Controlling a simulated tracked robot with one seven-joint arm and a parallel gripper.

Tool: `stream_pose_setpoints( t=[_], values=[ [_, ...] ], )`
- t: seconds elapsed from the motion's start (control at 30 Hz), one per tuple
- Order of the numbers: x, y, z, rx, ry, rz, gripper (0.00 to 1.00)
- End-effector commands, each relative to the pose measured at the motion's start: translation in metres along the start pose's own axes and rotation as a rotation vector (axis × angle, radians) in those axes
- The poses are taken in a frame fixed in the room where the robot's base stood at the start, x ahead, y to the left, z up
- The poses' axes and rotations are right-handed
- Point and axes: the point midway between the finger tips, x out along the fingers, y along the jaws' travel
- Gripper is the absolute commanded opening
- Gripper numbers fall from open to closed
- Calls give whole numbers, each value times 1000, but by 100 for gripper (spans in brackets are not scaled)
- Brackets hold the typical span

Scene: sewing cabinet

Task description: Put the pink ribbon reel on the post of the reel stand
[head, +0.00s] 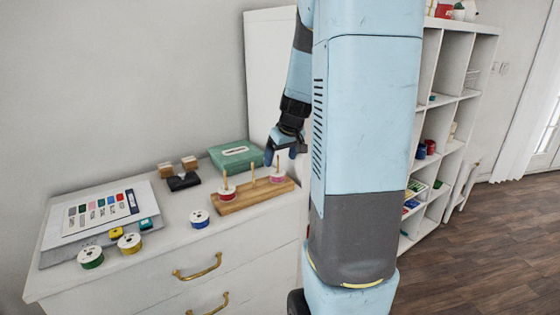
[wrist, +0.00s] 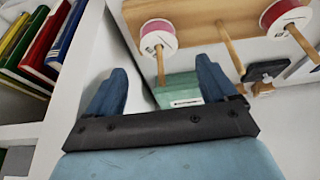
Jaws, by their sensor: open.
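The reel stand (head: 240,203) is a wooden bar with upright posts on the white cabinet top. The pink ribbon reel (head: 278,178) sits around its right post, low at the bar. A red reel (head: 227,194) is around the left post, and the middle post (head: 253,172) is bare. My gripper (head: 280,155) is open above the pink reel.
A shelf unit (head: 455,110) is at right.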

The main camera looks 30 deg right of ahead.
Motion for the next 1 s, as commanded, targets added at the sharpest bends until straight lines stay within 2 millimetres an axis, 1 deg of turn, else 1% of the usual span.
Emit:
stream_pose_setpoints(
  t=[0.03,0.3,0.5,0.6,0.7,0.93,1.0],
  values=[
    [-10,0,-1,-1,4,2,85],
    [-62,0,-1,-1,5,2,85],
    [-94,0,-1,-1,3,2,85],
    [-104,0,0,-1,1,1,85],
    [-110,0,0,1,1,1,85],
    [-114,0,0,1,0,0,85],
    [-116,-4,1,-1,2,-1,85]
  ],
)
